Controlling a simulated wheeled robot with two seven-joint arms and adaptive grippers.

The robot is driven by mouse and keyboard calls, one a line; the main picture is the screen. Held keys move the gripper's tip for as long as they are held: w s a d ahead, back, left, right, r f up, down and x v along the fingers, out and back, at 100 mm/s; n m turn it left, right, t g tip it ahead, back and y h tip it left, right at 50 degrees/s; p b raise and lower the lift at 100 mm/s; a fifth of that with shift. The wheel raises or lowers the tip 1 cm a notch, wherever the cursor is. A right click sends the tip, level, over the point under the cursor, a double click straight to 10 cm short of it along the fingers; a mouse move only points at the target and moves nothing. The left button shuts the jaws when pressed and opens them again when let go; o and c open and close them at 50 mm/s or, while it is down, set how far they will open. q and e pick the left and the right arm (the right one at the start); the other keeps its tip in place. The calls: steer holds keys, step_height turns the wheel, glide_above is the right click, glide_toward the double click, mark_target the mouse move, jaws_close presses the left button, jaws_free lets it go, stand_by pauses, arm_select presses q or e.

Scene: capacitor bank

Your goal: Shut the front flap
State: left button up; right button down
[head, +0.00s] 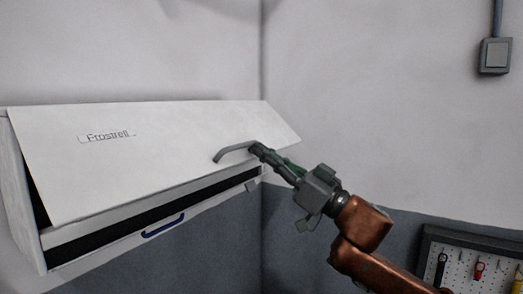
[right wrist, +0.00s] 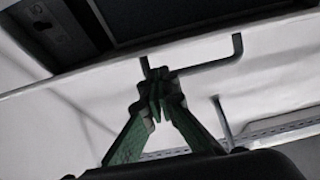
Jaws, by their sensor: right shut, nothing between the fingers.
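The front flap (head: 180,150) is a long white panel marked "Frostrell" on a white wall unit (head: 22,215). It is tilted outward from the unit, with dark gaps at its left side and below its lower edge. A grey bent handle (head: 232,151) sits on the flap's lower right part; a bent bar that looks like it shows in the right wrist view (right wrist: 205,63). My right gripper (head: 256,148) has its green fingers shut and empty at the handle's right end. The wrist view shows the fingertips (right wrist: 160,98) just below the bar; contact is unclear. My left gripper is out of view.
A blue handle (head: 163,226) is under the unit's lower edge. A pegboard with tools (head: 480,268) hangs at lower right, and a grey switch box (head: 495,56) is on the right wall. The space right of the unit is open up to the wall.

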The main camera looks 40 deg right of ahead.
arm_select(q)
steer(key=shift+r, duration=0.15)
arm_select(e)
steer(key=shift+w+a+f, duration=0.15)
steer(key=shift+a+f, duration=0.05)
steer(key=shift+f, duration=0.1)
